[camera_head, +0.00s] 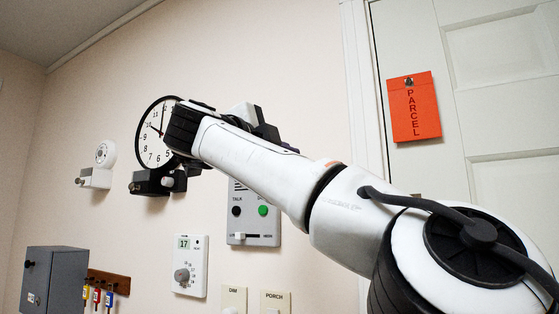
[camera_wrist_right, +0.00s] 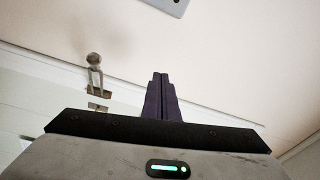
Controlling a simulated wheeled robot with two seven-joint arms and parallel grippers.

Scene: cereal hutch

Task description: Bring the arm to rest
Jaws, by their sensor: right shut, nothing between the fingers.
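My right arm (camera_head: 250,160) comes in from the lower right in the head view and reaches up and left across the wall. Its dark joint (camera_head: 185,128) covers the right part of the wall clock. I cannot make out the right gripper's fingers in the head view. In the right wrist view my right gripper (camera_wrist_right: 161,78) is shut, its dark fingers together with nothing between them. It appears apart from the wall and the door. My left gripper is not in view.
The wall holds a clock (camera_head: 151,148), an intercom panel (camera_head: 262,238), a thermostat (camera_head: 190,266) and a grey box (camera_head: 55,280) beside a key rack (camera_head: 108,281). A red parcel tag (camera_head: 414,110) hangs on the door (camera_head: 500,100). A metal handle (camera_wrist_right: 95,62) shows in the wrist view.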

